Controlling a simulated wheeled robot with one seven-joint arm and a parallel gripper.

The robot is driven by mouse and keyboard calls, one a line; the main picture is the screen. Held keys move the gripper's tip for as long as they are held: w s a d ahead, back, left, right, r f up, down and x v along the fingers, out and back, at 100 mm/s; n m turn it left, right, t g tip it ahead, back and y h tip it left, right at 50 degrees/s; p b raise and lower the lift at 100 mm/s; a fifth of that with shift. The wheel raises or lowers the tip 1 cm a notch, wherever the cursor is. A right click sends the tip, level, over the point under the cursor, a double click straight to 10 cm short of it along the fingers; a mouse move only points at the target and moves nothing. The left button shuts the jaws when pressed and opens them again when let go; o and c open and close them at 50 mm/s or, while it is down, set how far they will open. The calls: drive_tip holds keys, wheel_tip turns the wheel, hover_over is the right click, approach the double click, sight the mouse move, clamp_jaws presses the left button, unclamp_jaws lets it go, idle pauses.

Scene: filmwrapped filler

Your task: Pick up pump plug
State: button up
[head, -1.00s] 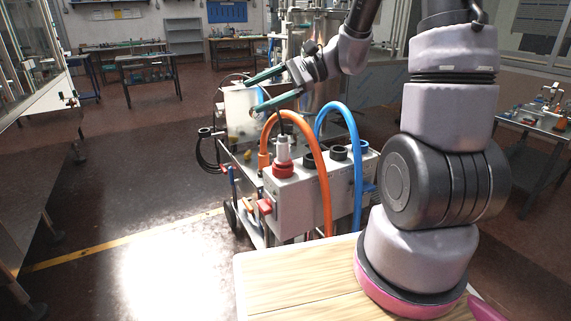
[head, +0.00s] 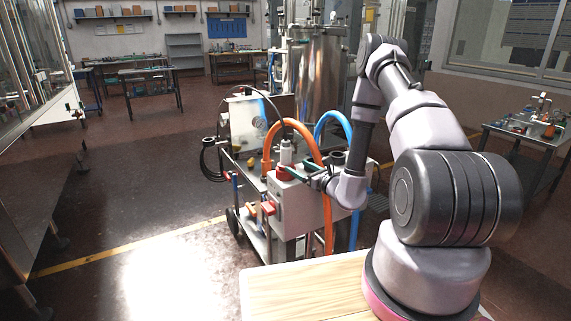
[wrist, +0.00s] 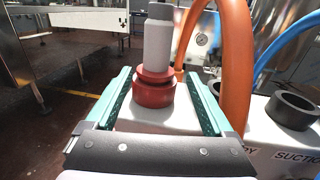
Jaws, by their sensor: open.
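The pump plug (head: 285,152) is a grey cylinder with a red collar, standing upright in a red socket on top of the white pump box (head: 291,205). In the wrist view the plug (wrist: 158,45) rises ahead, with its red base (wrist: 153,90) between the fingers. My gripper (head: 288,170) is open with its green fingers at the plug's red part. In the wrist view my gripper (wrist: 158,88) has one finger on each side of the red base, with visible gaps. Part of the plug's lower end is hidden in the socket.
An orange hose (wrist: 237,65) arches close to the right of the plug, with a blue hose (head: 347,125) beyond it. A black ring port (wrist: 291,108) is at the right on the box. The wooden tabletop (head: 305,290) lies in front.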

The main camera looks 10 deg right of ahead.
sight(290, 162)
drive_tip(key=x, duration=0.5)
drive_tip(key=shift+w+a, duration=0.1)
drive_tip(key=shift+w, duration=0.05)
drive_tip(key=x, duration=0.5)
drive_tip(key=shift+a, duration=0.25)
drive_tip(key=shift+c, duration=0.4)
clamp_jaws()
